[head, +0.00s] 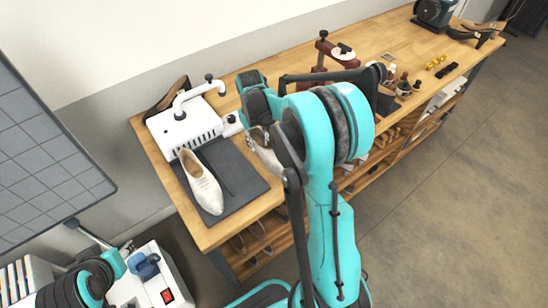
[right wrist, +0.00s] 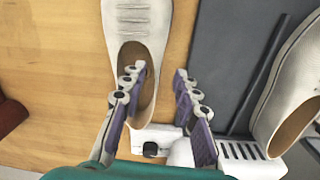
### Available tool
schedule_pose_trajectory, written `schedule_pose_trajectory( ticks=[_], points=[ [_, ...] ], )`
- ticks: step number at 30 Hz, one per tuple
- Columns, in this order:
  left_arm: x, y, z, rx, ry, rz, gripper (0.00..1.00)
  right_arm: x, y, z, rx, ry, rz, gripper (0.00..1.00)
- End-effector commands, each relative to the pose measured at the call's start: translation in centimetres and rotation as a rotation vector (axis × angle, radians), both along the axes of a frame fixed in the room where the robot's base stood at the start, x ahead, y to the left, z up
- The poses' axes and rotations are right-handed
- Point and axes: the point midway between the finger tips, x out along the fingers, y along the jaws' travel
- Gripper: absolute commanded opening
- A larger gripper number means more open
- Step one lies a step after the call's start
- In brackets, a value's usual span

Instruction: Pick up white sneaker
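In the head view, this shoe (head: 264,152) is mostly hidden by my right arm. My right gripper (right wrist: 156,78) is open, with its fingers at the shoe's open heel end. One finger overlaps the shoe opening and the other is just to its right; contact cannot be told. A second white shoe (head: 202,183) lies on the dark mat (head: 240,178), and shows at the right of the right wrist view (right wrist: 292,85). My left gripper is not visible.
A white machine (head: 184,125) with a curved arm stands at the mat's back edge. A brown shoe (head: 168,98) is behind it. A red clamp-like tool (head: 331,55) and small bottles (head: 404,86) stand farther along the wooden bench (head: 225,237). Shelves below hold more shoes.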

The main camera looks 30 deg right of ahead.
Motion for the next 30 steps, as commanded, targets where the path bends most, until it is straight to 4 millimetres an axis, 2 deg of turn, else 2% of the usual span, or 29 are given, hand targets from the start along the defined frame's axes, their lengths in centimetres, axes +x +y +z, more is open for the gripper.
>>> schedule_pose_trajectory(
  ticks=[6, 9, 15, 16, 19, 30],
  points=[
    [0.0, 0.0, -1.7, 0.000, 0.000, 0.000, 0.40, 0.2, -0.3, -3.6, 0.000, -0.001, 0.000, 0.30],
    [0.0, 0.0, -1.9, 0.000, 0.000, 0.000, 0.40, 0.1, -0.3, -4.4, 0.000, -0.001, 0.000, 0.30],
    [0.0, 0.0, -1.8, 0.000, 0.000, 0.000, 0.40, 0.1, -0.3, -4.4, 0.000, -0.001, 0.000, 0.30],
    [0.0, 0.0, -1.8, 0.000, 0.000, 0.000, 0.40, 0.1, -0.3, -4.4, 0.000, -0.001, 0.000, 0.25],
    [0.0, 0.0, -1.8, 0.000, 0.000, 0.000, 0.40, 0.1, -0.3, -4.4, 0.000, -0.001, 0.000, 0.00],
    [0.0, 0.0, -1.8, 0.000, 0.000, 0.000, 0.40, 0.1, -0.3, -4.3, 0.000, -0.001, 0.000, 0.00]
  ],
)
